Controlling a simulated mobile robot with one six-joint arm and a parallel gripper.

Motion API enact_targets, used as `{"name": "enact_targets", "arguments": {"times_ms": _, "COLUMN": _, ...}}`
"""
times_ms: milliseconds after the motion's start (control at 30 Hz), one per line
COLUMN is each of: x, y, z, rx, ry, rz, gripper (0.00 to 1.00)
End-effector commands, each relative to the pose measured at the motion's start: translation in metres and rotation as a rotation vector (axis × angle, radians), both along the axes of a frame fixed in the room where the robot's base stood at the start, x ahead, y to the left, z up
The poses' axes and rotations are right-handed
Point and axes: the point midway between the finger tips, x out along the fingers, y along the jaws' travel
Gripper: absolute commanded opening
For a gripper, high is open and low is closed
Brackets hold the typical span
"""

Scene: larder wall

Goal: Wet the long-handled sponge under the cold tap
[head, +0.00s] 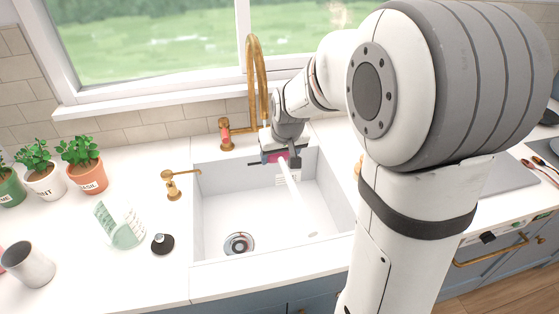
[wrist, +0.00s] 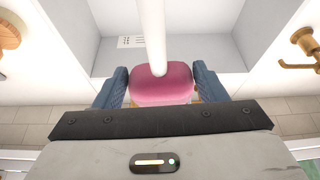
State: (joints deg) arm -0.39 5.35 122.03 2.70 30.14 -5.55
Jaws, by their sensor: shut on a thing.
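My gripper (head: 276,160) is shut on the pink head of the long-handled sponge, above the back of the white sink (head: 215,165). In the wrist view the pink sponge head (wrist: 161,86) sits between my blue fingers. Its white handle (head: 291,190) points away from the gripper, down into the basin; the handle also shows in the wrist view (wrist: 152,35). The brass tap (head: 254,75) arches behind my gripper. A brass lever with a red mark (head: 226,133) stands left of the tap. My wrist hides the tap's other side, and I see no cold lever or water stream.
A brass dispenser (head: 174,185) stands on the counter left of the sink. A black stopper-like object (head: 161,243), a pale green rack (head: 120,225) and potted herbs (head: 85,165) are further left. The basin floor is clear around the drain (head: 238,243).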

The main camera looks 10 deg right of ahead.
Motion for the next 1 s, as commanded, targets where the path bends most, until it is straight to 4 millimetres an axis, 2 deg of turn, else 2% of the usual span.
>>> {"name": "enact_targets", "arguments": {"times_ms": 800, "x": -0.038, "y": -0.053, "z": -0.001, "rx": 0.000, "ry": -0.001, "rz": -0.001, "gripper": 0.42}}
{"name": "enact_targets", "arguments": {"times_ms": 1000, "x": -0.043, "y": -0.060, "z": 0.000, "rx": -0.001, "ry": -0.001, "rz": 0.002, "gripper": 0.42}}
